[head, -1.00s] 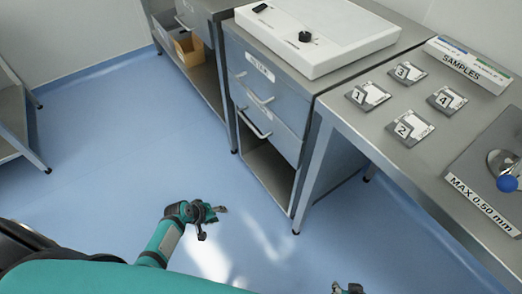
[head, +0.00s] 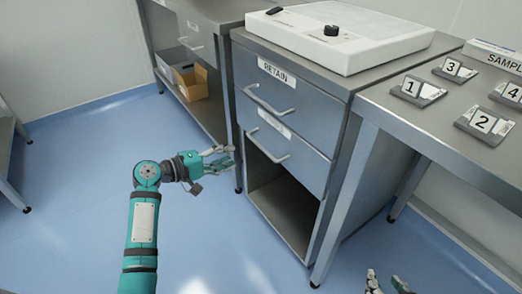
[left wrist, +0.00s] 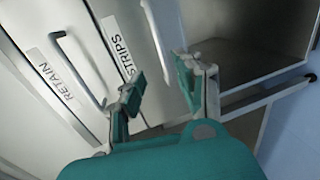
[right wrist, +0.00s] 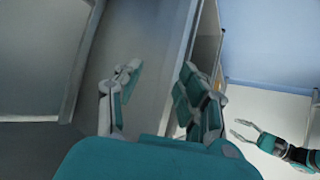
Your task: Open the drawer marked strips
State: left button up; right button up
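The drawer marked STRIPS (head: 298,152) is the lower of two shut drawers in the grey cabinet. Its label is readable in the left wrist view (left wrist: 124,46). Its bar handle (head: 268,148) also shows in the left wrist view (left wrist: 154,36). My left gripper (head: 228,158) is open and empty, left of the handle in the head view and apart from it; its fingers (left wrist: 160,85) point toward the drawer front. My right gripper (head: 384,282) is open and empty, low at the bottom edge, in front of the right table.
The RETAIN drawer (head: 312,97) with its own handle (head: 268,100) is directly above. An open compartment (head: 285,205) lies below. A white device (head: 340,40) is on top. The table leg (head: 343,205) stands right of the cabinet. Blue floor in front is clear.

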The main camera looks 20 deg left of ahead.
aim_at(261, 147)
pick_arm(q)
jog(key=b+x, duration=0.2)
jog(key=x, duration=0.9)
jog(key=shift+w+d+f+b, duration=0.1)
jog(key=shift+w+d+b, duration=0.15)
jog(key=shift+w+b, duration=0.1)
jog(key=shift+w+d, duration=0.15)
jog(key=shift+w, duration=0.1)
pick_arm(e)
jog(key=w+a+r+t+y, duration=0.1)
jog(key=w+r+t, duration=0.1)
jog(key=r+t, duration=0.2)
jog(key=w+a+r+t+y, duration=0.1)
jog(key=w+a+r+t, duration=0.1)
jog(key=r, duration=0.5)
jog(key=shift+w+r+t+y, duration=0.3)
jog(key=shift+w+r+t, duration=0.05)
jog(key=shift+t, duration=0.55)
pick_arm(q)
grip_shut()
